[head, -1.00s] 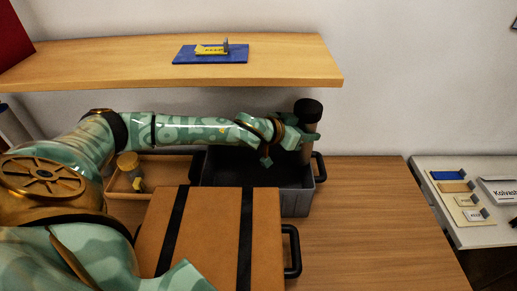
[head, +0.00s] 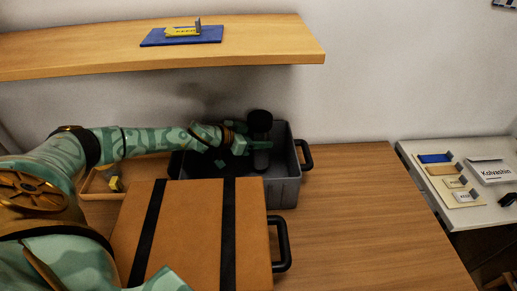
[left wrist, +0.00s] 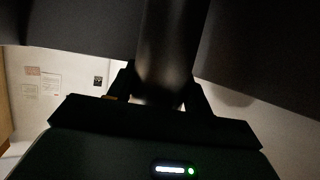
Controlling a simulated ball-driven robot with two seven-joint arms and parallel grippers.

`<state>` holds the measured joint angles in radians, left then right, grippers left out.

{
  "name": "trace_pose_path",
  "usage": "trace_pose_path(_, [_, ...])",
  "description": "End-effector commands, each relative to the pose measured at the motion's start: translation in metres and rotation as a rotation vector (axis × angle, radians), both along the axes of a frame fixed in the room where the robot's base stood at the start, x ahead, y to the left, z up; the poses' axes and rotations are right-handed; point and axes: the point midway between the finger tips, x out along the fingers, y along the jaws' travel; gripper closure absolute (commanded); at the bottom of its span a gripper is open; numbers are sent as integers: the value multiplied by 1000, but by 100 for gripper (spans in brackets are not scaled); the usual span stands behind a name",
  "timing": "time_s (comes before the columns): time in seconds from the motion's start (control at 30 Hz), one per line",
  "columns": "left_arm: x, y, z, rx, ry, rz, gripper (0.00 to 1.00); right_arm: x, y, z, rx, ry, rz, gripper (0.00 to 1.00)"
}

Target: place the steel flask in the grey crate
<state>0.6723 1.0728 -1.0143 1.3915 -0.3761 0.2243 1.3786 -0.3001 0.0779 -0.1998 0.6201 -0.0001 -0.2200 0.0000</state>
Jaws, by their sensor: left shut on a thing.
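The steel flask (head: 261,157), a dark cylinder with a black cap, stands roughly upright inside the right part of the grey crate (head: 285,186). My left gripper (head: 257,146) is shut around its body, below the cap. The flask's lower end is down inside the crate; I cannot tell whether it touches the floor. In the left wrist view the flask (left wrist: 168,48) runs up between the dark fingers of my left gripper (left wrist: 160,92). My right gripper is not in view.
A brown case (head: 193,235) with black straps lies in front of the crate. A wooden tray (head: 97,184) is at the left. A shelf (head: 265,45) with a blue mat (head: 160,39) overhangs behind. The right of the desk is clear; a white side table (head: 420,172) stands beyond.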

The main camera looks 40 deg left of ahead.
Motion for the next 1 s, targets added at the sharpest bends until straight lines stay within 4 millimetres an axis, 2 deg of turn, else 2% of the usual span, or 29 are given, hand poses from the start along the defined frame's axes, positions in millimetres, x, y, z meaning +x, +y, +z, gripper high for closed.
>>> trace_pose_path(0.2, [0, -1, -35, -3, 3, 1, 82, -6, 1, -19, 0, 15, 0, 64])
trace_pose_path(0.57, [0, 0, -35, -2, -1, 2, 82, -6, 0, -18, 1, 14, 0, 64])
trace_pose_path(0.6, [0, 0, -36, -2, 1, 1, 41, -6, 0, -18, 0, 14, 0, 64])
trace_pose_path(0.67, [0, 0, -35, -1, 0, 0, 28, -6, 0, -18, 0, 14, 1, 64])
trace_pose_path(1.0, [-2, 1, -31, 0, 0, 0, 28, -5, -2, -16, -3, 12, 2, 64])
